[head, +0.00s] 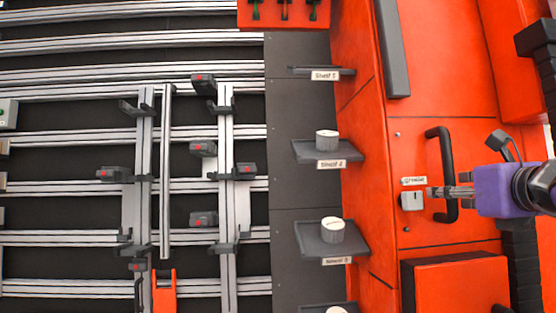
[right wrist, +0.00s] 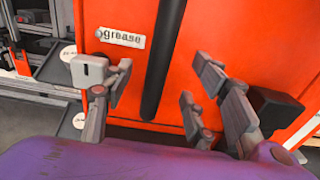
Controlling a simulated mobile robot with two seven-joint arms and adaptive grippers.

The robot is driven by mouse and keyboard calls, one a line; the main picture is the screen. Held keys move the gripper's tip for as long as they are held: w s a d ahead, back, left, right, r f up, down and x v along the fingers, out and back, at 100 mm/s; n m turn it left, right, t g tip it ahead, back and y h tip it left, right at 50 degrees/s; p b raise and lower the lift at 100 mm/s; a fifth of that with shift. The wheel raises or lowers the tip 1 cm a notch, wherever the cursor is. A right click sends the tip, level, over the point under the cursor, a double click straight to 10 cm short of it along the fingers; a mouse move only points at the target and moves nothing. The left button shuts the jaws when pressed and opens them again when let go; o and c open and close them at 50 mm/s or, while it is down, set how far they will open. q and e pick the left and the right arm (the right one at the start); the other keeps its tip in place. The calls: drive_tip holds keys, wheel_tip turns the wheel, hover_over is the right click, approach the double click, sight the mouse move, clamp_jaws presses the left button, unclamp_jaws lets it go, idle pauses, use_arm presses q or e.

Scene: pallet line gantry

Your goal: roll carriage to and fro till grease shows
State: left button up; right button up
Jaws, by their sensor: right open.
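The gantry's silver crossed rails (head: 145,215) fill the left of the head view, with dark clamp-like blocks bearing red spots. I cannot tell which part is the carriage. A "grease" label (head: 413,181) is on an orange cabinet front (head: 450,90); no grease itself shows. My right gripper (head: 450,192), with a purple body, is at the black bar handle (head: 445,150). In the right wrist view its fingers (right wrist: 158,90) are apart, on either side of the handle (right wrist: 165,45). A small pale slotted block (right wrist: 90,70) is by the left-hand finger; contact is unclear. My left gripper is not seen.
Grey shelves (head: 333,240) with white round tubs (head: 327,140) stick out left of the cabinet. An orange box front (head: 455,285) stands below the handle. An orange piece (head: 163,290) is at the lower rails. A red tray (head: 283,15) is at the top.

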drive_tip(key=shift+a, duration=0.2)
idle(0.3)
drive_tip(key=shift+s+r, duration=0.1)
drive_tip(key=shift+r, duration=0.05)
use_arm(q)
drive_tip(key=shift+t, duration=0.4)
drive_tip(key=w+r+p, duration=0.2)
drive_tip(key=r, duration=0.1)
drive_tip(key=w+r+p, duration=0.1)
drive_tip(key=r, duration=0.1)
drive_tip(key=shift+p, duration=0.4)
use_arm(e)
drive_tip(key=v, duration=0.9)
drive_tip(key=shift+s+r, duration=0.2)
drive_tip(key=shift+s, duration=0.2)
drive_tip(key=shift+d, duration=0.1)
